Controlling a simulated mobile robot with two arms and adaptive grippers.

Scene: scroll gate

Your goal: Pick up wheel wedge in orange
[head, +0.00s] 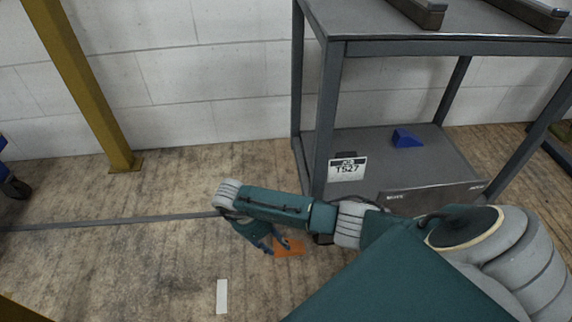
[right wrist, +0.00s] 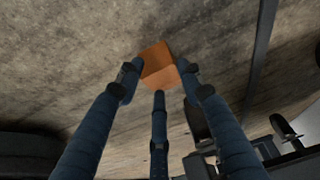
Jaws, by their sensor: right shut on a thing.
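The orange wheel wedge (head: 290,248) is low over or on the wooden floor, in front of the grey shelf's near left leg. In the right wrist view the wedge (right wrist: 157,66) sits between the tips of my right gripper's blue fingers. My right gripper (head: 277,246) is shut on it, with the fingers partly covering it in the head view. I cannot tell whether the wedge still touches the floor. My left gripper is not in view.
A grey metal shelf (head: 338,100) stands at the right, with a blue wedge (head: 406,138) on its lower deck. A yellow post (head: 85,85) stands at the left. A white strip (head: 222,296) lies on the floor. Floor to the left is mostly clear.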

